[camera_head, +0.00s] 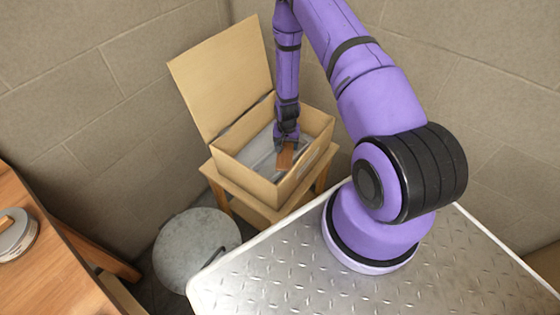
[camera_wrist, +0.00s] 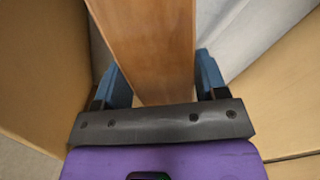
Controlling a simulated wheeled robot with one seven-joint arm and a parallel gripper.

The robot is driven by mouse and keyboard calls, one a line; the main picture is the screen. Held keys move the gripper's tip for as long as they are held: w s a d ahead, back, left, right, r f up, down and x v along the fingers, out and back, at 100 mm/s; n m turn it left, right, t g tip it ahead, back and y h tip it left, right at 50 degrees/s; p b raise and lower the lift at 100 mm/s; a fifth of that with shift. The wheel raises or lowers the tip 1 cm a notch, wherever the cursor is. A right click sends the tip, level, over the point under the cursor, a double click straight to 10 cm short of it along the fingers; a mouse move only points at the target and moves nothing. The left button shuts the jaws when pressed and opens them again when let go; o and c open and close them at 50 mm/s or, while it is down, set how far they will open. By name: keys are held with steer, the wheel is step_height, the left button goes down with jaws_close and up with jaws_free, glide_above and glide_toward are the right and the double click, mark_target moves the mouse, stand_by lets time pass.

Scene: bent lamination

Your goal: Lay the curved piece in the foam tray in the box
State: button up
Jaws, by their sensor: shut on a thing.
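The curved piece (camera_head: 285,155) is a reddish-brown wooden strip. It hangs under my gripper (camera_head: 284,142) inside the open cardboard box (camera_head: 262,185). In the wrist view the wooden piece (camera_wrist: 150,45) runs up from between the two blue fingers of my gripper (camera_wrist: 155,80), which are shut on its sides. The grey foam tray (camera_head: 258,155) lies in the box. A pale grey surface also shows to the right of the piece in the wrist view (camera_wrist: 245,35). I cannot tell whether the piece touches the tray.
The box's lid (camera_head: 225,75) stands open at the back left. The box sits on a small wooden stand (camera_head: 225,180). Box walls rise close on both sides of my gripper. A round grey bin (camera_head: 195,245) and a wooden table (camera_head: 45,265) stand to the left.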

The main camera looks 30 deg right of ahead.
steer(key=shift+f, duration=0.1)
steer(key=o, duration=1)
steer(key=shift+o, duration=0.2)
step_height(320, 180, up, 11)
steer(key=shift+f, duration=0.1)
